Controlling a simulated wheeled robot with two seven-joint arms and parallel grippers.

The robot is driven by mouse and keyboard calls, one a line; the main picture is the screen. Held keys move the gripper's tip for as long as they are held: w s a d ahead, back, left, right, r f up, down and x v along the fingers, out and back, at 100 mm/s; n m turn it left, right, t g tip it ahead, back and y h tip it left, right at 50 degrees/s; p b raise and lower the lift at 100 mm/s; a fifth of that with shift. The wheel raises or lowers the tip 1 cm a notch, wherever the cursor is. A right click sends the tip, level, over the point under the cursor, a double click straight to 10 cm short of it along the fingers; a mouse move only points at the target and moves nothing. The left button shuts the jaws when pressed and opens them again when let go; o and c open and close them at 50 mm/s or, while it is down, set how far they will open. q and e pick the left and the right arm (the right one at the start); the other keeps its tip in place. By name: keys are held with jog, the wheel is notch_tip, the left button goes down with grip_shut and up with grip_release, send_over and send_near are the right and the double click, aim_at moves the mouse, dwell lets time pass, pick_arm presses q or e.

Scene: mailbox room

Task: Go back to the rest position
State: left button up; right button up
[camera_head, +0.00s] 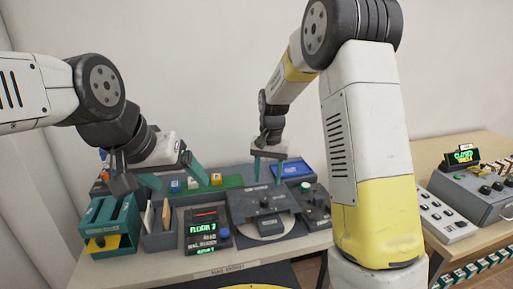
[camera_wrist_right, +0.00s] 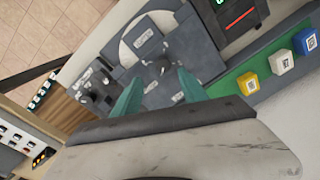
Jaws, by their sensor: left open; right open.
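My left gripper (camera_head: 155,176) is open at the left of the table, above and beside a teal box with a yellow drawer (camera_head: 103,243). No object shows between its fingers. My right gripper (camera_head: 268,170) is open and points down above the grey console (camera_head: 263,204) at the back middle of the table. In the right wrist view its two teal fingers (camera_wrist_right: 160,95) are spread apart and empty, over the console with its knobs.
A green strip (camera_head: 232,182) holds several small coloured cubes. A mail holder (camera_head: 157,238) and a screen reading FLOOR 7 (camera_head: 203,229) stand in front. A blue tray (camera_head: 291,170) lies at the back. A second table (camera_head: 480,152) with control boxes is at right.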

jog(key=s+d+r+n+t+y, duration=0.1)
jog(key=s+d+r, duration=0.2)
jog(key=s+r, duration=0.35)
jog(key=s+d+r+t+y, duration=0.1)
jog(key=s+d+r+t, duration=0.15)
jog(key=s+r, duration=0.35)
jog(key=s+d+r+n+t, duration=0.1)
jog(key=s+r, duration=0.1)
jog(key=s, duration=0.4)
jog(key=s+d+r+n+t, duration=0.1)
jog(key=s+d, duration=0.1)
jog(key=s, duration=0.4)
jog(key=shift+s+r, duration=0.35)
jog(key=shift+r, duration=0.05)
